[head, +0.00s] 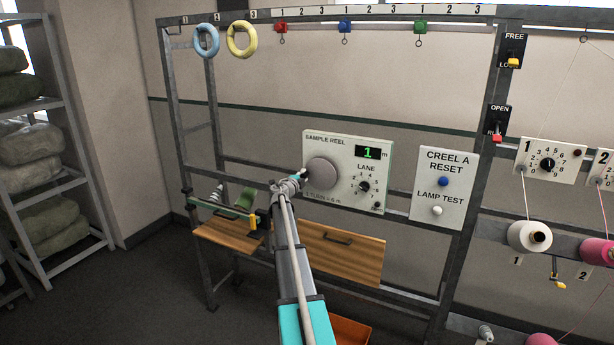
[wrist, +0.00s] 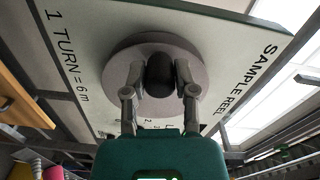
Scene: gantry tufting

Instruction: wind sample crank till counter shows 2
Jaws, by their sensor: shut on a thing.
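The sample reel panel (head: 345,143) is a pale plate on the frame, marked "SAMPLE REEL" and "1 TURN = 6 m". Its counter (head: 368,153) shows a green 1 beside an "m". The round grey crank disc (head: 324,174) sits at the panel's left; it also shows in the wrist view (wrist: 118,68). The dark crank knob (wrist: 160,76) stands out from the disc. My gripper (head: 303,175) is at the disc's left side in the head view. In the wrist view its two fingers (wrist: 159,85) are shut on the knob, one on each side.
A lane dial (head: 364,187) is on the same panel. To the right is a plate with a blue button (head: 443,181) and a white button (head: 437,210). Yarn cones (head: 527,236) hang at right.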

